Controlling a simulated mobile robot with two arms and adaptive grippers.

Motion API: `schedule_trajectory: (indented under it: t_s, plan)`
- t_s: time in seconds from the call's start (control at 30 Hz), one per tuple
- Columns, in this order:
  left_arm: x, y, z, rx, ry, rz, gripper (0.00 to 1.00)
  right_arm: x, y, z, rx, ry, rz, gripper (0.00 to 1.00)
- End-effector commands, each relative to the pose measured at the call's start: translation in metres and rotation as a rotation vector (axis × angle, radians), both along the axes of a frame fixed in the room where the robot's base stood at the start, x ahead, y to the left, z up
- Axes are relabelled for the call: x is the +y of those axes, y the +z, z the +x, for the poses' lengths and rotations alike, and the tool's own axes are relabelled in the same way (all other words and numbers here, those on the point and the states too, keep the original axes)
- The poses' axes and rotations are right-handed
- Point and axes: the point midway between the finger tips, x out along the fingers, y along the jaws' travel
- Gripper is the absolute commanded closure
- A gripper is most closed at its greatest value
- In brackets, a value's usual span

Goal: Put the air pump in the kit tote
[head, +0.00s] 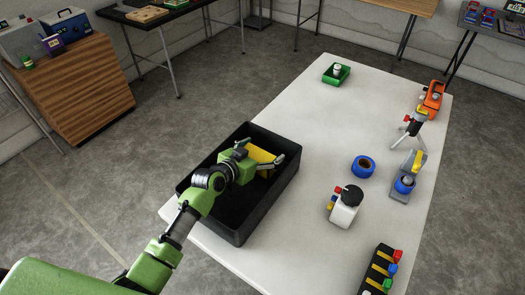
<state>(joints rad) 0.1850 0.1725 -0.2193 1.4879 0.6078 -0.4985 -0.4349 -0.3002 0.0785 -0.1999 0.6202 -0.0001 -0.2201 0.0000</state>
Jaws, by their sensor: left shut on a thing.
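The kit tote is a deep black open box (232,233) at the near left end of the white table in the head view. My left gripper (266,158) reaches into its upper part from the left. It is shut on a yellow thing (259,154), which I take to be the air pump. The fingers cover part of it, so its full shape is hidden. It lies within the tote's outline near the far wall; whether it touches the tote floor I cannot tell. My right gripper is not in view.
On the white table (300,110) stand a white bottle with a black top (345,208), a blue ring (363,167), a grey-and-blue device (405,180), a small tripod (412,130), an orange device (432,98), a green tray (336,74) and a black rack (378,270). The table's middle is clear.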

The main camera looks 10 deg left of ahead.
Motion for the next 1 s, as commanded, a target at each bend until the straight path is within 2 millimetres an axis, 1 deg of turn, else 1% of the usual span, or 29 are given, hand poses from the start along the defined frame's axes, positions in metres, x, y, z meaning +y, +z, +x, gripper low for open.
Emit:
schedule_trajectory:
  t_s: [0.27, 0.43, 0.47, 0.5, 0.53, 1.0]
  plan:
    - [0.0005, -0.0028, 0.0009, -0.004, 0.001, 0.0, 0.47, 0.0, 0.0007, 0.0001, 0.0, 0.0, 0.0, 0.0]
    - [0.0006, -0.0078, 0.0009, -0.004, 0.0, 0.001, 0.47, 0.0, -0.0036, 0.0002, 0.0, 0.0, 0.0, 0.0]
    - [0.0005, -0.0084, 0.0006, -0.002, 0.001, 0.0, 0.15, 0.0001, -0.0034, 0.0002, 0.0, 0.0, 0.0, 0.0]
    - [0.0005, -0.0073, 0.0007, -0.002, 0.001, 0.0, 0.05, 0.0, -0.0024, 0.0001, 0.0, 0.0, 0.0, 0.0]
    - [0.0005, -0.0073, 0.0006, -0.002, 0.001, 0.0, 0.01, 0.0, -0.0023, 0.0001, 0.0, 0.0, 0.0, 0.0]
    - [0.0013, -0.0076, -0.001, -0.002, 0.002, 0.0, 0.01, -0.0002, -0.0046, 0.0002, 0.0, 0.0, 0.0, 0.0]
